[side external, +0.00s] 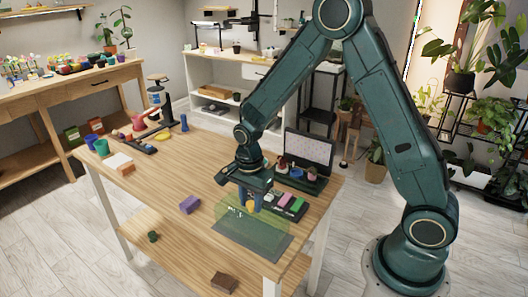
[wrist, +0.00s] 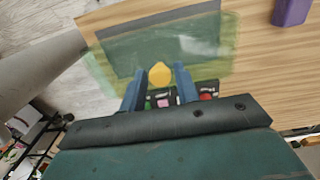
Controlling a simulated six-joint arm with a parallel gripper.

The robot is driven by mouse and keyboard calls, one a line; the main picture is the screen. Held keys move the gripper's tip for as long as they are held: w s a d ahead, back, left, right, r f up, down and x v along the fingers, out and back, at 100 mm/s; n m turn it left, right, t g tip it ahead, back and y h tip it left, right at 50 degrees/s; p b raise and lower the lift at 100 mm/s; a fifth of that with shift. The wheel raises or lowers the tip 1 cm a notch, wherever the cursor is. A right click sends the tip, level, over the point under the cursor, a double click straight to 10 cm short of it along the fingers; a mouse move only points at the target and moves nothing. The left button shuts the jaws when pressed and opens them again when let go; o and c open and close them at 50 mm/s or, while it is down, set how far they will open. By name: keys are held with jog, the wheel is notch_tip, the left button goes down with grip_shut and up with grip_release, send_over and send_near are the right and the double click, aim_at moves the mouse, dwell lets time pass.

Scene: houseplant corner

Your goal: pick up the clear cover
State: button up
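The clear cover (side external: 262,233) is a see-through, greenish box shape over a dark grey mat (side external: 232,246) near the table's front right edge. It also shows in the wrist view (wrist: 200,45). A yellow knob (wrist: 160,74) appears to sit on top of it. My gripper (side external: 250,201) points down at the cover, with its two blue fingers on either side of the knob. In the wrist view the fingers (wrist: 160,72) stand apart, with a small gap on each side of the knob. Whether the fingertips touch the cover's top I cannot tell.
A dark tray with coloured pieces (side external: 290,203) stands close behind the cover. A laptop-like dark panel (side external: 308,150) and small pots are farther back. A purple block (side external: 190,205) lies to the left. The middle of the wooden table (side external: 170,175) is clear.

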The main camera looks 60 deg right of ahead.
grip_shut()
jog(key=shift+r, duration=0.15)
notch_tip(320, 180, up, 20)
dwell(0.7)
dwell(0.6)
notch_tip(320, 180, up, 8)
jog(key=shift+r, duration=0.15)
dwell(1.1)
jog(key=shift+d, duration=0.1)
